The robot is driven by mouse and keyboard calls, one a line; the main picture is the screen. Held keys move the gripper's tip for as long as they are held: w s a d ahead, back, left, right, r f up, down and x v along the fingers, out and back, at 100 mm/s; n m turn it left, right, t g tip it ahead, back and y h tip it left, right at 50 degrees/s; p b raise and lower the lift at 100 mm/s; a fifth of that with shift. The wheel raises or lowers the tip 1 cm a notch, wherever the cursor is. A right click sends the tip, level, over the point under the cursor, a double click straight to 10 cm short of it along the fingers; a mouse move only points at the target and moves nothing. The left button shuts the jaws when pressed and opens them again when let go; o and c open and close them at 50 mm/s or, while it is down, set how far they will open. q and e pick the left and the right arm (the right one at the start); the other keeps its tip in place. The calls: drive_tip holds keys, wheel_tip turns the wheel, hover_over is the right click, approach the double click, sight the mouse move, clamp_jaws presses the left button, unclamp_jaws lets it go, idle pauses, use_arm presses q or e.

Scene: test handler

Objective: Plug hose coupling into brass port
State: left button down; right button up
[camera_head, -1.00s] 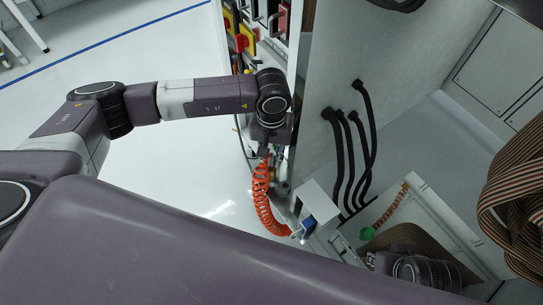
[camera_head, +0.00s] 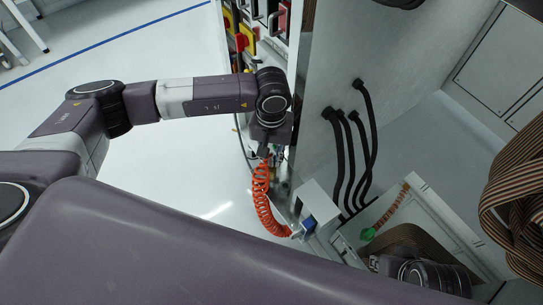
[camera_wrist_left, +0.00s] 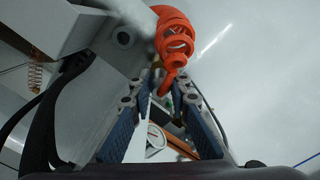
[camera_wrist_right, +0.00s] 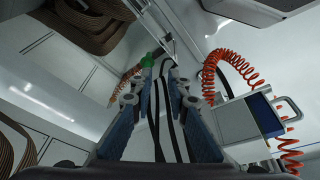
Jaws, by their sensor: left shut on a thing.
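My left gripper (camera_head: 263,153) is at the lower front of the machine, pointing down at the upper end of an orange coiled hose (camera_head: 264,199). In the left wrist view its fingers (camera_wrist_left: 168,88) close around the hose end, where the orange hose (camera_wrist_left: 176,38) leaves between the tips. The hose coupling is mostly hidden by the fingers. I cannot clearly make out the brass port or whether the coupling touches it. My right gripper (camera_wrist_right: 161,80) is open in the right wrist view, with a gap between its fingers and nothing clearly held.
A white box with a blue part (camera_head: 308,226) stands near the hose's lower end. Black cables (camera_head: 350,145) run down the panel. A green-ended orange coil (camera_head: 367,234) hangs near my right arm. Brown ribbon cable (camera_head: 515,190) loops at right. Open floor lies left of the machine.

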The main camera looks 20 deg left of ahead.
drive_tip(key=shift+w, duration=0.2)
drive_tip(key=shift+r, duration=0.1)
use_arm(q)
drive_tip(key=shift+b, duration=0.3)
use_arm(e)
drive_tip(key=shift+s+r, duration=0.2)
drive_tip(key=shift+r, duration=0.4)
drive_tip(key=shift+s, duration=0.1)
use_arm(q)
drive_tip(key=shift+f, duration=0.1)
use_arm(e)
drive_tip(key=shift+f, duration=0.1)
use_arm(q)
drive_tip(key=shift+f, duration=0.2)
use_arm(e)
drive_tip(key=shift+w+a+f+t, duration=0.1)
drive_tip(key=shift+w+t, duration=0.2)
drive_tip(key=shift+w, duration=0.2)
use_arm(q)
drive_tip(key=shift+f+b, duration=0.25)
drive_tip(key=shift+b, duration=0.25)
use_arm(e)
drive_tip(key=shift+w+a, duration=0.15)
drive_tip(key=shift+w, duration=0.35)
